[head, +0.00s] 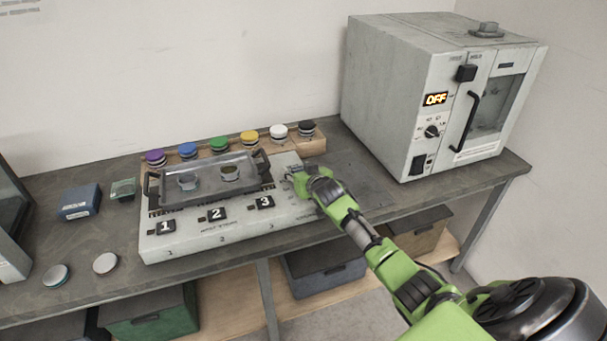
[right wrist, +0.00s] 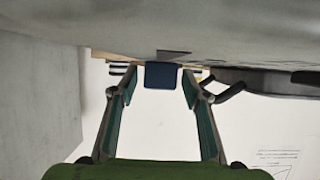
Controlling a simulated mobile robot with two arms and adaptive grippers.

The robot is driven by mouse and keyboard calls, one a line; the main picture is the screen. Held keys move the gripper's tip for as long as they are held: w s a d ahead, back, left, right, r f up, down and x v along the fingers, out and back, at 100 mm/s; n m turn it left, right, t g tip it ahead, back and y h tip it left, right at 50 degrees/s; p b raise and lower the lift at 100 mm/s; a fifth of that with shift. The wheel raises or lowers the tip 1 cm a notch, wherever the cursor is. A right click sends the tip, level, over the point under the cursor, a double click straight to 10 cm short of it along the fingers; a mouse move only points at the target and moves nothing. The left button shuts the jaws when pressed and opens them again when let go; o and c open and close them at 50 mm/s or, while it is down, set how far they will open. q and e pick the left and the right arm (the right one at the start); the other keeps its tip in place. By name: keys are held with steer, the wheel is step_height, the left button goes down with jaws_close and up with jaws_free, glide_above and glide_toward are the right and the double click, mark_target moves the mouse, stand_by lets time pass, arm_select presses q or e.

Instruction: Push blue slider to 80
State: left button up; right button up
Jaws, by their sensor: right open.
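In the right wrist view the blue slider (right wrist: 161,76) shows as a small dark-blue block on a pale grey surface. My right gripper (right wrist: 158,86) is open, with one finger on each side of the slider's block and a gap visible on both sides. In the head view my right gripper (head: 297,180) is low over the right end of the white control panel (head: 190,243), which carries the labels 1, 2 and 3. There the gripper hides the slider, and the scale value cannot be read. My left gripper is out of view.
A grey oven (head: 390,95) reading OFF stands at the right. Clear tabletop (head: 365,185) lies between panel and oven.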

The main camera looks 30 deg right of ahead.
step_height(320, 180, up, 5)
glide_above(310, 200)
steer(key=shift+d+f, duration=0.1)
steer(key=shift+f, duration=0.1)
stand_by(0.6)
